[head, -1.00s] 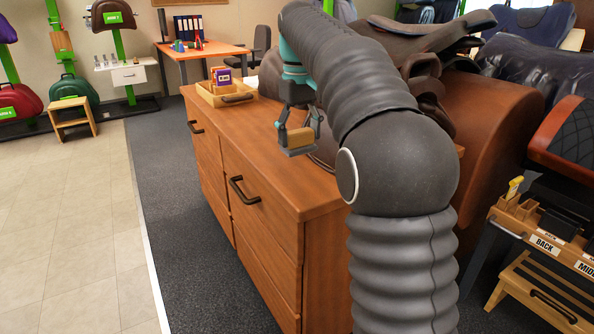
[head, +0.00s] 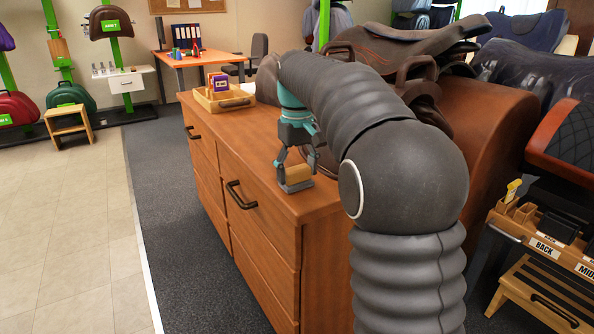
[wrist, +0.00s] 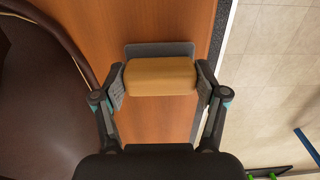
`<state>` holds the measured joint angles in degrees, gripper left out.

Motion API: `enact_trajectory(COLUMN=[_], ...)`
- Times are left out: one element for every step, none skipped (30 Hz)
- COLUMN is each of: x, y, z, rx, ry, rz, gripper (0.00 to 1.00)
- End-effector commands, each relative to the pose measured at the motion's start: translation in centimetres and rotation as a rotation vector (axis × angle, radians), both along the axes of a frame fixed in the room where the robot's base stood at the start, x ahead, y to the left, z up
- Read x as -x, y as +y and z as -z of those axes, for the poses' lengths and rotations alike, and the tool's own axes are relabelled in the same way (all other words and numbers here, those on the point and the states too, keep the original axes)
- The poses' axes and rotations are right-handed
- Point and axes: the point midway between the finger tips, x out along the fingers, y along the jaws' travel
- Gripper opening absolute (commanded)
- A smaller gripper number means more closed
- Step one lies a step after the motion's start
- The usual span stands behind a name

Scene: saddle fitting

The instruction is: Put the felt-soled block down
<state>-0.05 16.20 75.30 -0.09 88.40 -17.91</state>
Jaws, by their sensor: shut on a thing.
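The felt-soled block (head: 297,174) is a tan wooden block with a grey sole beneath it. It is at the top of the wooden drawer cabinet (head: 262,160), near the front edge. My gripper (head: 296,170) is shut on the block from above. In the wrist view the block (wrist: 160,76) sits between the two fingers of my gripper (wrist: 160,82), and the grey sole shows past its far side. The sole looks at or very close to the cabinet top; I cannot tell whether it touches.
A wooden tray (head: 222,103) with small boxes stands at the cabinet's far end. A brown saddle (head: 400,50) is right of the cabinet top. In the wrist view a dark brown leather piece (wrist: 38,100) lies left of the gripper. The cabinet's edge drops to the floor beside the block.

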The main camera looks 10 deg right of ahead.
Motion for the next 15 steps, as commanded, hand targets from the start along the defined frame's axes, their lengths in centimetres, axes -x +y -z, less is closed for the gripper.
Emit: enact_trajectory(x=[0.01,0.0,0.0,-0.01,-0.01,0.0,0.0,0.0,0.0,0.0,0.0,0.0,0.0,0.0,0.0], y=[0.0,0.0,-0.01,-0.01,-0.01,-0.01,-0.01,-0.01,-0.01,-0.01,-0.01,-0.01,-0.01,-0.01,-0.01], z=[0.16,0.25,0.24,0.21,0.21,0.21,0.21,0.21,0.21,0.21,0.21,0.21,0.21,0.21,0.19], rx=[0.0,0.0,0.0,0.0,0.0,0.0,0.0,0.0,0.0,0.0,0.0,0.0,0.0,0.0,0.0], ry=[0.0,0.0,0.0,-0.001,0.0,0.0,0.0,0.0,0.0,0.0,0.0,0.0,0.0,0.0,0.0], rz=[0.0,0.0,0.0,0.0,0.0,0.0,0.0,0.0,0.0,0.0,0.0,0.0,0.0,0.0,0.0], gripper=[0.44,0.44,0.77,0.85,0.92,0.97,0.97,0.97,0.97,0.97,0.97,0.97,0.97,0.97,0.97])
